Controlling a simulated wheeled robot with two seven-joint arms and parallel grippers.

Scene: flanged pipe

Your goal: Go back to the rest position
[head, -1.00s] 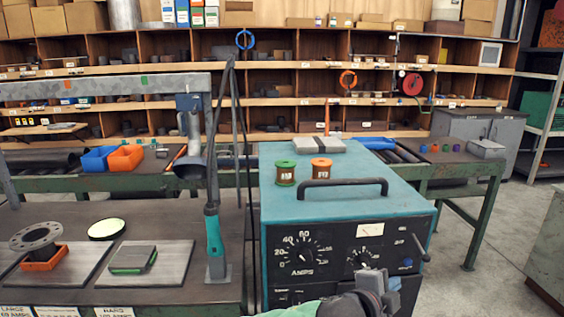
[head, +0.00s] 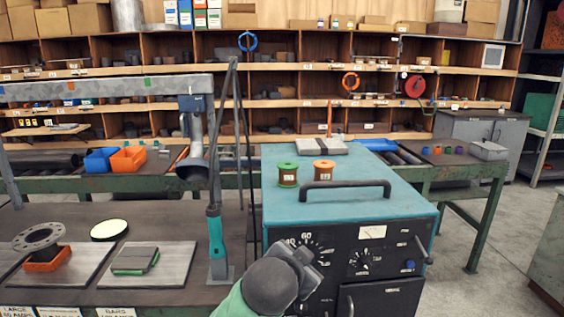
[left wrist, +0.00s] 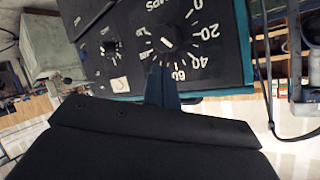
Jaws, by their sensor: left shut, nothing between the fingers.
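My left gripper (head: 308,268) is at the bottom centre of the head view, in front of the control panel of the teal welding machine (head: 345,222). It partly covers the amps dial (head: 318,248). In the left wrist view its fingers (left wrist: 163,88) are together, with nothing between them, and point at the panel near the amps dial (left wrist: 167,42). I cannot tell the exact gap to the panel. My right gripper is not in view.
A green spool (head: 288,174) and an orange spool (head: 323,171) stand on the machine beside its black handle (head: 345,190). A torch with a teal grip (head: 215,235) stands to the left. A flanged pipe part (head: 38,240) sits on the left bench. Floor shows at right.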

